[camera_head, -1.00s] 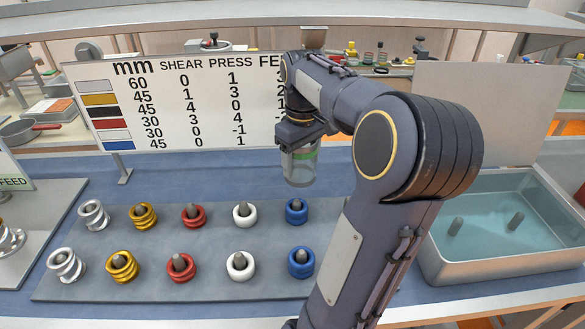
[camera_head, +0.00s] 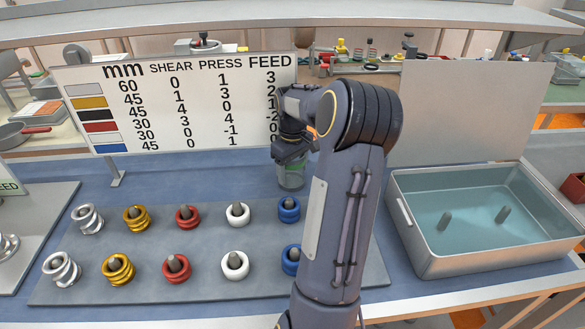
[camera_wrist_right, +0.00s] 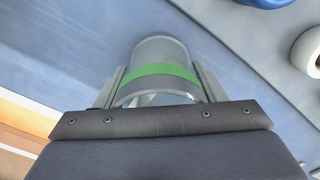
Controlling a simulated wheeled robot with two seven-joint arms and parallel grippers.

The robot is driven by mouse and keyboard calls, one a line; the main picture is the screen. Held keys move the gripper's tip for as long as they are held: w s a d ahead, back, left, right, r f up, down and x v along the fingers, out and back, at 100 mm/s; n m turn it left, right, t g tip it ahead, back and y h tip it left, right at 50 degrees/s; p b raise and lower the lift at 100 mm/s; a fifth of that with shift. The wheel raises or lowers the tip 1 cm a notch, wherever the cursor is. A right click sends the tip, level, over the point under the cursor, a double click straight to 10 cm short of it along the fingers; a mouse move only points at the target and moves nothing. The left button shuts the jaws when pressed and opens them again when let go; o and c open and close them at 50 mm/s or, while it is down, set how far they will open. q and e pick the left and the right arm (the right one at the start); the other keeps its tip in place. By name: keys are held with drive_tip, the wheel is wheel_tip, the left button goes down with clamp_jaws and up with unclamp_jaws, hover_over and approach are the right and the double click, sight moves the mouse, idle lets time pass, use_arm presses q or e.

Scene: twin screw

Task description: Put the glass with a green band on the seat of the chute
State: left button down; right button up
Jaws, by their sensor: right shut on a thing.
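My right gripper (camera_head: 290,158) is shut on the glass with a green band (camera_head: 291,178), near the back right of the blue table. In the right wrist view the clear glass (camera_wrist_right: 160,50) sits between the two fingers, with its green band (camera_wrist_right: 165,72) just beyond the jaw. The gripper hides the glass's upper part in the head view. I cannot tell whether its base touches the table. I cannot make out the chute or its seat in these views. My left gripper is not in view.
A grey plate (camera_head: 190,243) holds two rows of coloured screw rings on pegs. A sign with numbers (camera_head: 180,105) stands behind it. A metal basin of water (camera_head: 427,265) with two pegs is at the right. A second plate (camera_head: 40,205) lies at the left.

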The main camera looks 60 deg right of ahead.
drive_tip(key=shift+f, duration=0.15)
drive_tip(key=o, duration=1.1)
